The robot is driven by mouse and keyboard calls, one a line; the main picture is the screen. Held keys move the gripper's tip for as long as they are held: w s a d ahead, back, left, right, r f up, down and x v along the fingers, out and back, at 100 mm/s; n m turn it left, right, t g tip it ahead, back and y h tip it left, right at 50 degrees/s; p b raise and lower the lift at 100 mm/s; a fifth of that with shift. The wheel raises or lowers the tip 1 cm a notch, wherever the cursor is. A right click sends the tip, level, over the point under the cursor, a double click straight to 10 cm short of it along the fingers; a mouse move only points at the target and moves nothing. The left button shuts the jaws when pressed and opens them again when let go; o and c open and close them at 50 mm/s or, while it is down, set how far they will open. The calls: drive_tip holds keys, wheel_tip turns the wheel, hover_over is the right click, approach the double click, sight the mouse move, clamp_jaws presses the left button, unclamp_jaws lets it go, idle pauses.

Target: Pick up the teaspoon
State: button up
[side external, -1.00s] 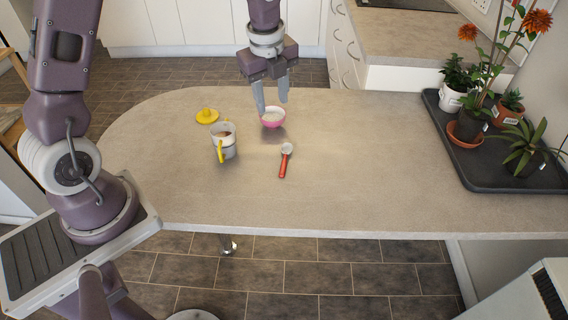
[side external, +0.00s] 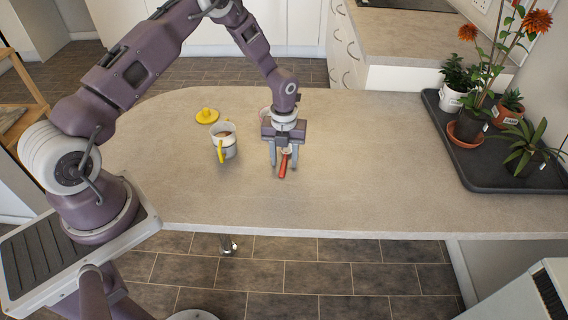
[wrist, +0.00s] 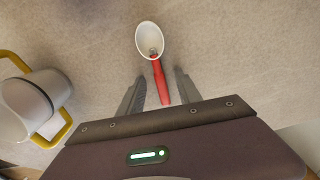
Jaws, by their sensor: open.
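The teaspoon (side external: 283,167) has a red handle and a pale bowl and lies on the counter. In the wrist view the teaspoon (wrist: 159,78) has its white bowl at the top and its red handle running down between the fingers. My gripper (side external: 283,160) is open above it, with one finger on each side of the handle. The gripper (wrist: 160,84) also shows in the wrist view, with a gap between each finger and the handle. In the side view the gripper hides most of the spoon's bowl.
A white mug with a yellow handle (side external: 224,147) stands left of my gripper, close by in the wrist view (wrist: 30,105). A yellow lid (side external: 207,115) lies behind it. A bowl (side external: 265,112) is mostly hidden behind my arm. A plant tray (side external: 470,181) is far right.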

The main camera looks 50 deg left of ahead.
clamp_jaws()
